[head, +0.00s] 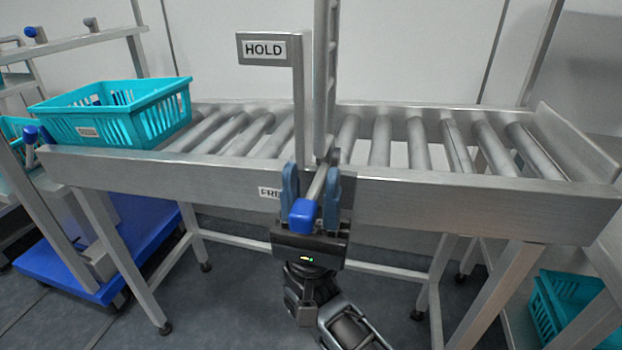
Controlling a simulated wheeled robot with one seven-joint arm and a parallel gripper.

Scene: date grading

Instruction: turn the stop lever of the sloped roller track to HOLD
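The stop lever is a metal rod ending in a blue knob (303,216). It sits at the near side rail of the sloped roller track (460,200), pointing toward me, close to a partly covered label beginning "FRE" (268,192). A HOLD sign (264,49) stands above the track on a bracket, well above the knob. My gripper (311,178) is at the rail with one finger on each side of the lever. The fingers look spread, with gaps beside the rod; any contact is hard to see. The lever's pivot is partly hidden.
A teal crate (88,130) sits on the rollers at the track's left end. A slotted metal upright (325,75) rises behind the lever, right of the sign bracket. A blue platform (145,240) is low at left; another teal crate (562,312) is low at right.

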